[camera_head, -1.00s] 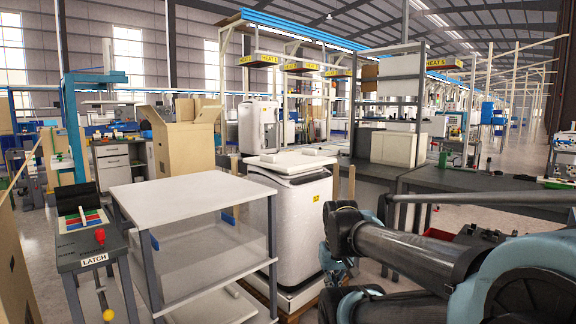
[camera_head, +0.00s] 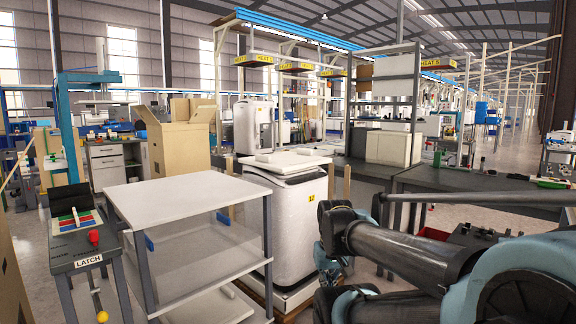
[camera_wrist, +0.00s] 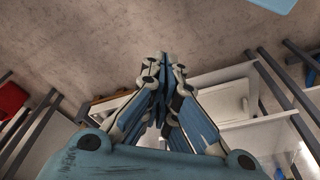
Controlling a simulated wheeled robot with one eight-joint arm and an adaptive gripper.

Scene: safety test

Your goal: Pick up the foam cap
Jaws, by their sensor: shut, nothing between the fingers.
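The foam cap (camera_head: 288,161) appears to be the white slab with a raised block, lying flat on top of the white appliance (camera_head: 286,215). My gripper (camera_wrist: 166,68) is shut and empty in the wrist view, its fingers together over the grey floor. White flat surfaces (camera_wrist: 228,88) show behind the fingers in that view; I cannot tell whether one is the cap. In the head view, a blue part of my gripper (camera_head: 326,262) shows low beside the appliance's right side, below the cap and apart from it. Its fingertips are hidden there.
A white-topped shelf cart (camera_head: 185,197) stands left of the appliance. A stand labelled LATCH (camera_head: 88,261) is at far left. A dark workbench (camera_head: 470,186) is behind my arm on the right. Wooden posts (camera_head: 347,186) rise by the appliance. An open cardboard box (camera_head: 180,145) stands behind.

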